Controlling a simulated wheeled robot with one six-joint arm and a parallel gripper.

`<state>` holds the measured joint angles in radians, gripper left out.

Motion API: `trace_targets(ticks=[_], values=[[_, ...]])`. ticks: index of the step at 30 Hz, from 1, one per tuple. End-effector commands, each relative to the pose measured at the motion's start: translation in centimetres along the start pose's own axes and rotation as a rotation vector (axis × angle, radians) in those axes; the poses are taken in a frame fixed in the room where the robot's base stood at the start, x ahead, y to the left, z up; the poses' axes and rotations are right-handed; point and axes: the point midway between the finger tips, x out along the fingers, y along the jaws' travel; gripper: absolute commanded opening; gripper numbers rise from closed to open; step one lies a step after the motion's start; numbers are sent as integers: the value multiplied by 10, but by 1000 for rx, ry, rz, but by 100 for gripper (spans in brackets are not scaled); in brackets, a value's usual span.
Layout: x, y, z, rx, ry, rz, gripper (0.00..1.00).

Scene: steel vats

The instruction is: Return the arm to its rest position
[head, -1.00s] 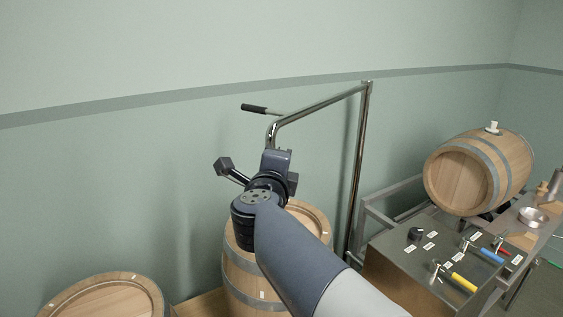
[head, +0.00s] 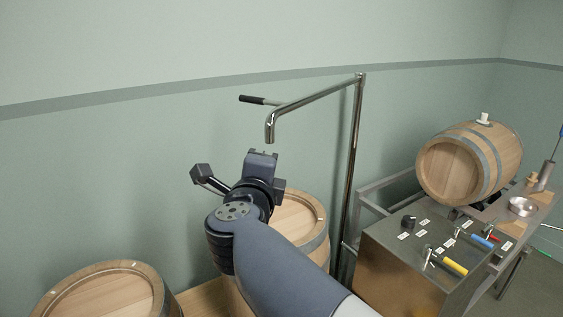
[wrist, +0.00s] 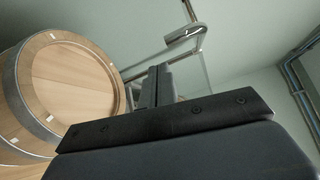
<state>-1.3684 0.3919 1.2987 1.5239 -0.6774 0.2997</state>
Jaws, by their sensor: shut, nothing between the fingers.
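My gripper (head: 262,153) is in the middle of the head view, at the end of my raised arm. It is shut and holds nothing. It sits just below and left of the open end of a bent steel pipe (head: 318,97), apart from it as far as I can tell. In the wrist view the fingers of my gripper (wrist: 158,72) lie together, pointing up toward the pipe (wrist: 185,34). An upright barrel (head: 300,222) stands behind my arm and is partly hidden by it. Its round top also shows on the left in the wrist view (wrist: 75,85).
Another upright barrel (head: 100,293) stands at the lower left. At the right are a steel box (head: 405,265) with coloured-handled taps and a barrel lying on its side (head: 470,165) with a white bung. A dark handle (head: 252,99) sticks out behind the pipe. The wall above is clear.

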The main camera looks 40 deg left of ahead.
Motion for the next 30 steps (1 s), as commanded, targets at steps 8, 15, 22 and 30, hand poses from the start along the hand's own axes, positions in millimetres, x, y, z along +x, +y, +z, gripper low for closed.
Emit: trace_targets(ticks=[8,15,22,30], values=[[-16,3,11,-1,1,1,0],[-16,3,11,-1,1,1,0],[-6,1,4,-1,4,0,0],[34,-4,-26,-1,6,0,0]])
